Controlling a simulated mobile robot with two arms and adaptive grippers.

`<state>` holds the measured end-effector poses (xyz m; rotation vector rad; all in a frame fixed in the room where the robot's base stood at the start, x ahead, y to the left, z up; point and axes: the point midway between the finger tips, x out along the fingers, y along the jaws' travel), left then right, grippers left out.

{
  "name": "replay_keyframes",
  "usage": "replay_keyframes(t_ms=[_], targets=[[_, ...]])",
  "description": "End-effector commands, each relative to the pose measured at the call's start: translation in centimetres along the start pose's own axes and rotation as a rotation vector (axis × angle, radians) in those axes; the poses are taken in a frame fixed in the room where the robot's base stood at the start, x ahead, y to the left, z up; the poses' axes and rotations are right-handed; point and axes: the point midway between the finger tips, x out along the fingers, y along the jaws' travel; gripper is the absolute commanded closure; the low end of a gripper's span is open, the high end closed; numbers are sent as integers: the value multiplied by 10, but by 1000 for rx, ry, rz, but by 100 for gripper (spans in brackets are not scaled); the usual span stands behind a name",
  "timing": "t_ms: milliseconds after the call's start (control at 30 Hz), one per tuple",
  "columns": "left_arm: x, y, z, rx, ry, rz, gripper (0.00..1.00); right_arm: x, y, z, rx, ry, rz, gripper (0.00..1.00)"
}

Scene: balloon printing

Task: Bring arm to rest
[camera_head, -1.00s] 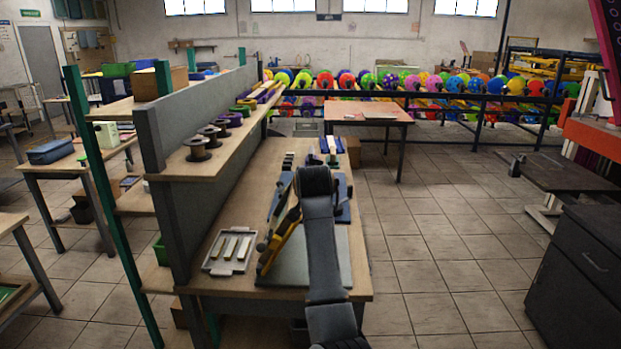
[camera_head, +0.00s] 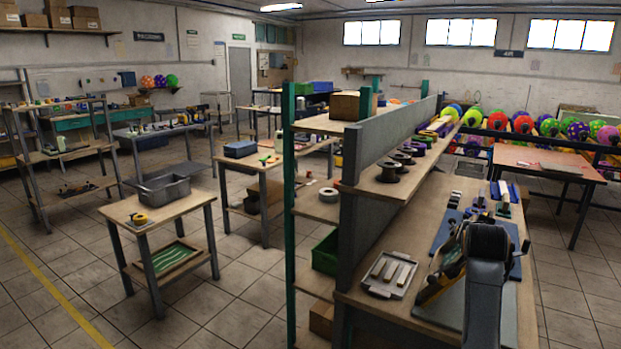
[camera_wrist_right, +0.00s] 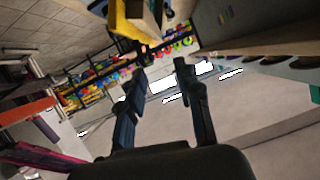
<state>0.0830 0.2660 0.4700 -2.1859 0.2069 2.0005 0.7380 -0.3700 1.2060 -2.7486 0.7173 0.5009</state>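My dark grey right arm (camera_head: 486,280) comes in from the bottom right of the head view, over the near part of the workbench (camera_head: 408,235). Its gripper is hidden behind the arm there. In the right wrist view, my right gripper (camera_wrist_right: 161,57) has its two dark fingers apart, with nothing between them. A yellow part of a tool or machine (camera_wrist_right: 135,18) lies beyond the fingertips; I cannot tell the distance. In the head view, a yellow and dark tool (camera_head: 440,282) sits just left of the arm. My left arm and gripper are not in view.
A grey tray with pale bars (camera_head: 390,275) lies on the workbench. Dark spools (camera_head: 389,170) stand on the shelf above. A small table (camera_head: 160,212) with a grey bin (camera_head: 163,188) is at left. Tiled floor (camera_head: 235,290) is open between.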

Motion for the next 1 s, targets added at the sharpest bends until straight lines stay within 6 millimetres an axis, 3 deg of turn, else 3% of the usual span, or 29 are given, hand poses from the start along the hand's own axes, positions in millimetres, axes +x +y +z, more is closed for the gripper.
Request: replay_keyframes(t_ms=[67,333,467,567,667,800,900,1000], targets=[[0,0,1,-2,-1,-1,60,0,7,14,-16,-15,8,66],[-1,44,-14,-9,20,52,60,-8,25,73,-89,-80,15,66],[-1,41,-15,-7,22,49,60,-19,38,118,-147,-136,14,66],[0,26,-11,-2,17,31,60,-36,53,168,-216,-201,7,66],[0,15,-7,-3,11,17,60,-64,68,226,-297,-283,-17,66],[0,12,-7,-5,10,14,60,-116,88,301,-409,-411,-68,66],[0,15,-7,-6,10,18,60,-160,101,348,-484,-506,-116,66],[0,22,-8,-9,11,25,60,-201,112,383,-541,-590,-164,66]])
